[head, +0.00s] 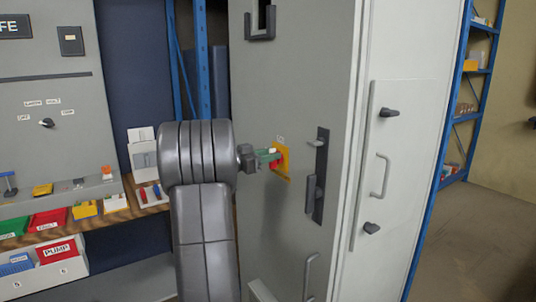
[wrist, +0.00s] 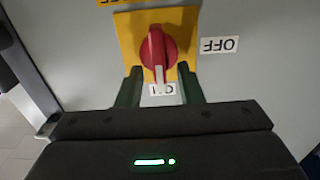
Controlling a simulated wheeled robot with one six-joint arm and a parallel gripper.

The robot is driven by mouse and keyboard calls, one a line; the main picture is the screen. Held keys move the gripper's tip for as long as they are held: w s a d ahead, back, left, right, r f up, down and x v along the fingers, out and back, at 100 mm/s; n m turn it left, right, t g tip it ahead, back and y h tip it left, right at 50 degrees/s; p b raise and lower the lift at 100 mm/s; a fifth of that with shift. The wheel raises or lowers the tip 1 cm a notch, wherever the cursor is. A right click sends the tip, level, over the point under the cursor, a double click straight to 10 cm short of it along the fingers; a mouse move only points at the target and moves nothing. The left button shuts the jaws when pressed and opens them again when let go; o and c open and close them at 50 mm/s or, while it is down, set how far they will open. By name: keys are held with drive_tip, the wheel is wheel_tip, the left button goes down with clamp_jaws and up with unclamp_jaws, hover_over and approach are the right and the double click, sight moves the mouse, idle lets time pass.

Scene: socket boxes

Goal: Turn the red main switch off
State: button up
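The red main switch (wrist: 157,50) is a rotary knob on a yellow plate (wrist: 128,28), fixed to a grey cabinet door. Its white pointer bar points down in the wrist view, at a partly hidden label (wrist: 162,89) that seems to read ON. An upside-down OFF label (wrist: 219,45) sits to the right of the plate. My gripper (wrist: 160,72) is open, with its green fingers on either side of the pointer end and gaps showing. In the head view, my gripper (head: 267,155) is at the yellow plate (head: 284,161), partly covering the red knob (head: 274,163).
A black door handle (head: 317,185) stands just right of the switch. A neighbouring door has a grey pull handle (head: 382,176) and black latches. A shelf with bins (head: 48,262) stands at left. Open floor (head: 480,235) shows at right.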

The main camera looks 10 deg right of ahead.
clamp_jaws()
drive_tip(key=shift+f+b, duration=0.1)
drive_tip(key=shift+b, duration=0.4)
drive_tip(key=n+b, duration=0.1)
drive_tip(key=n, duration=0.5)
drive_tip(key=w+f+n+b, duration=0.1)
drive_tip(key=n+b, duration=0.1)
drive_tip(key=n, duration=0.4)
drive_tip(key=n+b, duration=0.1)
drive_tip(key=n, duration=0.4)
drive_tip(key=shift+w+a+f+n+b, duration=0.2)
drive_tip(key=shift+w+a+n+b, duration=0.1)
drive_tip(key=shift+n+b, duration=0.1)
idle(0.3)
